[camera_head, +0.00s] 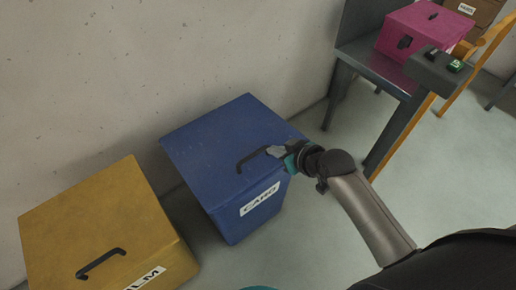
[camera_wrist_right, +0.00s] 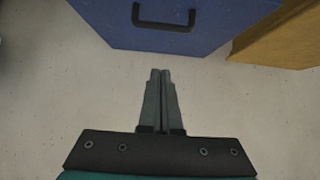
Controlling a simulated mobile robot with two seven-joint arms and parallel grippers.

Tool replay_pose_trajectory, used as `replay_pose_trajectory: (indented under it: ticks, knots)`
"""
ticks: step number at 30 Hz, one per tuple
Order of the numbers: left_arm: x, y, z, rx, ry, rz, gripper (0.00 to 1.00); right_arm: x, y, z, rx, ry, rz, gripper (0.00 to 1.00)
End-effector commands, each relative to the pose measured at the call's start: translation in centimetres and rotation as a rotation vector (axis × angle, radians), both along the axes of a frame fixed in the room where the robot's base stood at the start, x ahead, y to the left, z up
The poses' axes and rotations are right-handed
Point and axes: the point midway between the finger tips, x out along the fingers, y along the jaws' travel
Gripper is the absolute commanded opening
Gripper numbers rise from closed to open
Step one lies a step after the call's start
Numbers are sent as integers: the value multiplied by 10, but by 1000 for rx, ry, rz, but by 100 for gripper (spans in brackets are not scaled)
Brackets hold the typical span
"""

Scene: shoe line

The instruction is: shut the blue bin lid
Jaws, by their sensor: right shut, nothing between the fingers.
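The blue bin (camera_head: 222,207) stands against the wall, with a white label reading CARD on its front. Its blue lid (camera_head: 215,135) lies across the top and looks down; I cannot tell whether a small gap remains. A dark handle (camera_head: 252,158) is on the lid near the front edge. My right gripper (camera_head: 276,152) is shut and empty, close to the handle's right end in the head view. In the right wrist view the closed fingertips (camera_wrist_right: 161,72) point toward the blue bin (camera_wrist_right: 215,15) and its handle (camera_wrist_right: 163,27), apart from it in the picture. My left gripper is not visible.
A yellow bin (camera_head: 100,220) with a dark handle stands to the left of the blue one. A grey table (camera_head: 372,62) with a pink box (camera_head: 425,30) is at the upper right, beside an orange frame (camera_head: 400,135).

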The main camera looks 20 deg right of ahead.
Motion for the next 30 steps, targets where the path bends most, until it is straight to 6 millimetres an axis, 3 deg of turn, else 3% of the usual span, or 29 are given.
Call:
replay_pose_trajectory:
  ticks: [18,24,30]
  knots:
    - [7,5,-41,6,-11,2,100,72,26,-66,3,1,-1,0]
    - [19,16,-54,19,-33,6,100,75,26,-93,2,1,-2,0]
    - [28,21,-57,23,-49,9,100,75,26,-102,0,0,-1,0]
